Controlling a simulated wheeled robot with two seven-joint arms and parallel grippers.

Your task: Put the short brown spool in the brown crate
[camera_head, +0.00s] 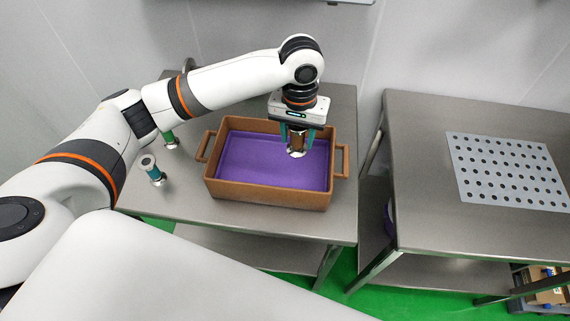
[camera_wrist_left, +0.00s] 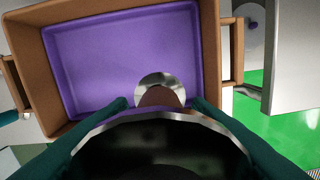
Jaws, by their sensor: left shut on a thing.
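The brown crate (camera_head: 268,196) stands on the left steel table and has a purple inner floor. My left gripper (camera_head: 297,144) points down over the right part of the crate, shut on the short brown spool (camera_head: 297,142). In the head view the spool shows brown between the teal fingers, with a metal flange at its lower end. In the left wrist view, the spool (camera_wrist_left: 160,97) shows its near rim large and its far silver flange against the purple floor. I cannot tell whether the flange touches the floor. The crate (camera_wrist_left: 208,60) holds nothing else that I see. My right gripper is not in view.
A teal spool (camera_head: 153,170) and a green spool (camera_head: 170,139) stand on the table left of the crate, close to my left arm. A second steel table (camera_head: 430,215) with a perforated plate (camera_head: 508,172) stands to the right, across a gap.

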